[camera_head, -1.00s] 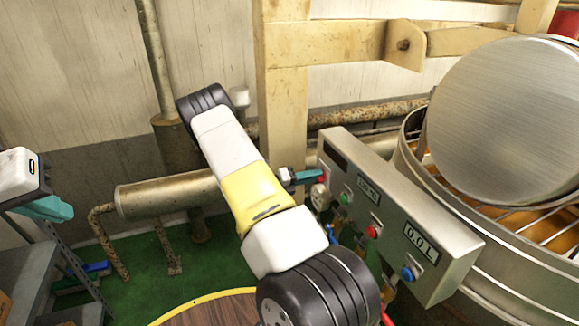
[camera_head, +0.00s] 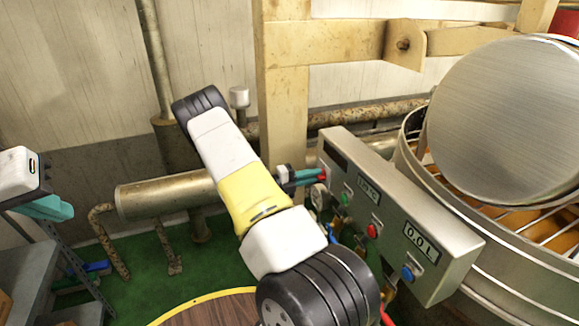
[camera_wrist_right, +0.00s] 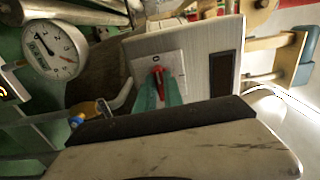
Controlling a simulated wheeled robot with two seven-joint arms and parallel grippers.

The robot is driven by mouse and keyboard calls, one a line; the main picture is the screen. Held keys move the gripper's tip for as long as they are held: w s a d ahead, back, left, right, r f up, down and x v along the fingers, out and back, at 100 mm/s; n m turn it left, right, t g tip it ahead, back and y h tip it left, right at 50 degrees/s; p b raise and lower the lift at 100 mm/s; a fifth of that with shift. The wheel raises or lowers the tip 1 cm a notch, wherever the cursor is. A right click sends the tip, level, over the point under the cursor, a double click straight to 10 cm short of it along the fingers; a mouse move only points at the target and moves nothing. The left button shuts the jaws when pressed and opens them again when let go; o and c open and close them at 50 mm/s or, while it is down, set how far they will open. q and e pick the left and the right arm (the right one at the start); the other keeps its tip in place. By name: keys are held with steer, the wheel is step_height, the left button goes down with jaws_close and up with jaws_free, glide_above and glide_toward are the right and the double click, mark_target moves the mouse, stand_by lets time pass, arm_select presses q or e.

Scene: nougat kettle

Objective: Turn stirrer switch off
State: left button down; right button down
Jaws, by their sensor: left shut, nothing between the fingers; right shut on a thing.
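The stirrer switch is a red lever (camera_wrist_right: 159,74) on a pale plate (camera_wrist_right: 178,64) marked 0 at its top, on the metal control box. In the head view the red switch (camera_head: 322,174) sits at the box's left end. My right gripper (camera_head: 312,175) reaches it, and in the wrist view its teal fingers (camera_wrist_right: 158,92) are shut on the lever from both sides. The fingers hide part of the lever, so its exact setting is hard to tell. My left gripper (camera_head: 48,208) is shut and empty at the far left, away from the box.
The control box (camera_head: 440,262) carries green, red and blue knobs and displays beside the kettle (camera_head: 412,165) with its round lid (camera_head: 505,120). A round gauge (camera_wrist_right: 52,50) is near the box. A wooden post (camera_head: 285,110) and pipes stand behind.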

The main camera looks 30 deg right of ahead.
steer(key=c, duration=1.5)
jaws_free()
steer(key=shift+o, duration=0.2)
steer(key=a, duration=0.7)
steer(key=shift+w+a, duration=0.4)
steer(key=shift+w, duration=0.05)
